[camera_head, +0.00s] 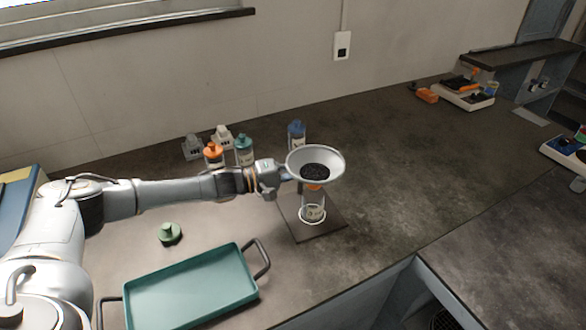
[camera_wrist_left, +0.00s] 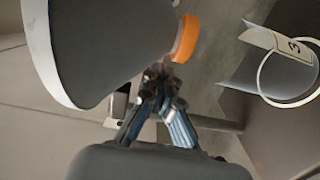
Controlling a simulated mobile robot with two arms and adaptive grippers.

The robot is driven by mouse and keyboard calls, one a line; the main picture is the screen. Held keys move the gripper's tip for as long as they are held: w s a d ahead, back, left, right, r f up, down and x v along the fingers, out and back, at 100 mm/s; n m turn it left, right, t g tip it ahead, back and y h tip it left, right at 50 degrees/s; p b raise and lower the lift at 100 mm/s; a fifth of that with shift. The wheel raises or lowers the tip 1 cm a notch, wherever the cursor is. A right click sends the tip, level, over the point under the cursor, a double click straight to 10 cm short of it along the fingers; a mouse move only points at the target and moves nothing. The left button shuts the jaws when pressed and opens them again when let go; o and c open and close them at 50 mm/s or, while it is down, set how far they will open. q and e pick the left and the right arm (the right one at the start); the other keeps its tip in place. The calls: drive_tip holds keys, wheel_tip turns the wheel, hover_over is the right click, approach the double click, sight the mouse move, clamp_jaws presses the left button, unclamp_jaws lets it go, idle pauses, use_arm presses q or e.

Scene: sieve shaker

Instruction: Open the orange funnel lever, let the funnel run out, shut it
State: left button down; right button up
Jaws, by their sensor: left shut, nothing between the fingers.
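A white funnel (camera_head: 334,157) stands on a stand with a dark base plate (camera_head: 330,228), and dark grains lie in its bowl. A small orange part (camera_head: 314,187) shows under the bowl; in the left wrist view it is an orange band (camera_wrist_left: 186,38) at the funnel's narrow end (camera_wrist_left: 100,45). A clear labelled container (camera_head: 312,212) stands below. My left gripper (camera_head: 287,173) is at the funnel's left side. In the left wrist view its fingertips (camera_wrist_left: 162,76) are together and empty, close to the orange band; contact cannot be told. My right gripper is in neither view.
Bottles with orange (camera_head: 213,152), green (camera_head: 244,148) and blue (camera_head: 297,132) caps stand behind my left arm. A teal tray (camera_head: 190,285) with handles lies in front, and a green object (camera_head: 170,234) sits near it.

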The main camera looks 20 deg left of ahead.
sight(320, 166)
use_arm(q)
drive_tip(key=shift+x, duration=1.05)
drive_tip(key=shift+w+d, duration=0.15)
drive_tip(key=shift+w, duration=0.05)
drive_tip(key=shift+w+d+m+g+h, duration=0.1)
drive_tip(key=shift+d+m+g+h, duration=0.2)
drive_tip(key=shift+m+g+h, duration=0.35)
drive_tip(key=shift+d+g, duration=0.1)
drive_tip(key=shift+g, duration=0.25)
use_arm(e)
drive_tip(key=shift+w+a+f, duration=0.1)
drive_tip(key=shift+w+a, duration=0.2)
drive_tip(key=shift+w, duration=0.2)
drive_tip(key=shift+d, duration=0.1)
